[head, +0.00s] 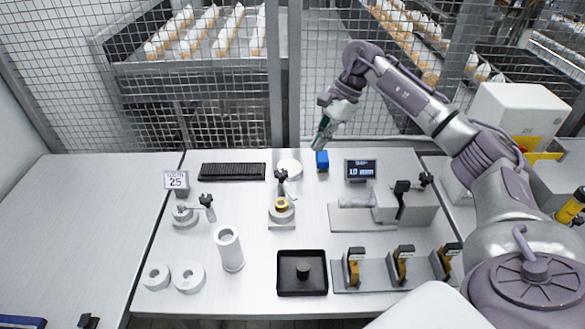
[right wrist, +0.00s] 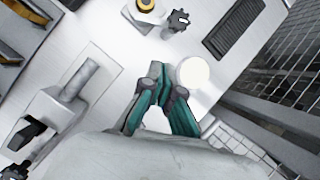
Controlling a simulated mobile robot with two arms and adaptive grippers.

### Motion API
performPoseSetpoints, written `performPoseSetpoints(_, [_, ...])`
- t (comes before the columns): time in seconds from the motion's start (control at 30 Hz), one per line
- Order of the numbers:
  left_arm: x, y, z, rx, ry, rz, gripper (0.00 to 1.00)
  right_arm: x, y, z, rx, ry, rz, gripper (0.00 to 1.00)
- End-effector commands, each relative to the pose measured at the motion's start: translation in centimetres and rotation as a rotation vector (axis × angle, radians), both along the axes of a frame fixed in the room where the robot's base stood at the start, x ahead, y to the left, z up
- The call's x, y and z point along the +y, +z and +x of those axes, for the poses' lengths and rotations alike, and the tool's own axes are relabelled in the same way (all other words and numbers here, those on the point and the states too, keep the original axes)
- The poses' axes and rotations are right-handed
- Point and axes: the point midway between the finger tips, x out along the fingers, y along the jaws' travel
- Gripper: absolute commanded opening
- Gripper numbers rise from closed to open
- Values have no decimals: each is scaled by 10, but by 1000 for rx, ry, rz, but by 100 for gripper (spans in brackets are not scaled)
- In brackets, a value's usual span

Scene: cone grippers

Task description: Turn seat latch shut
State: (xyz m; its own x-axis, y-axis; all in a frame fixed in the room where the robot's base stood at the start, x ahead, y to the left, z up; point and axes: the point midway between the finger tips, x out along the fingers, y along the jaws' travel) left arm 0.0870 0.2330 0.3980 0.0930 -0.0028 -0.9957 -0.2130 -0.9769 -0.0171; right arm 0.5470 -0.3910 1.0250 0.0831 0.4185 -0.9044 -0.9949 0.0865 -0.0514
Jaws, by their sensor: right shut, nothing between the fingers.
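A grey seat fixture (head: 282,222) stands mid-table, with a yellow ring (head: 281,205) in it and a black star-knobbed latch (head: 281,176) behind the ring. Its base (right wrist: 145,14) and black knob (right wrist: 178,20) also show at the top of the right wrist view. The latch's exact angle is too small to tell. A second grey fixture (head: 184,217) with a black knob (head: 206,200) stands further left. My right gripper (head: 319,141) is shut and empty above the table's back edge; its teal fingertips (right wrist: 162,84) meet, apart from the latch. My left gripper is out of view.
A grey clamp unit (head: 405,208) and upright black-and-yellow tools (head: 403,264) stand right. A white cylinder (head: 229,249) and black tray (head: 302,289) are in front. Wire mesh rises behind.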

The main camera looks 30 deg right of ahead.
Motion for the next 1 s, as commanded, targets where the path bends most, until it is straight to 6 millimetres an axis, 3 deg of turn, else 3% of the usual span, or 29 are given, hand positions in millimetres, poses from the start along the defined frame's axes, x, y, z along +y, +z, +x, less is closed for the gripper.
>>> performPoseSetpoints(0.07, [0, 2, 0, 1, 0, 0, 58, -13, -2, -15, 41, 38, -42, 0])
performPoseSetpoints(0.17, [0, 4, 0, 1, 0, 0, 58, -16, -8, -22, 61, 56, -56, 0])
performPoseSetpoints(0.37, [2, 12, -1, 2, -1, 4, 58, -4, -36, -21, 65, 56, -54, 0])
performPoseSetpoints(0.67, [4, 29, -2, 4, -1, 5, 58, 21, -94, -20, 61, 56, -51, 0])
performPoseSetpoints(0.8, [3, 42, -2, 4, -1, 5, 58, 43, -92, -19, 56, 57, -50, 0])
performPoseSetpoints(1.0, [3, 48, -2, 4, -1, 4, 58, 59, -95, -18, 57, 54, -51, 0])
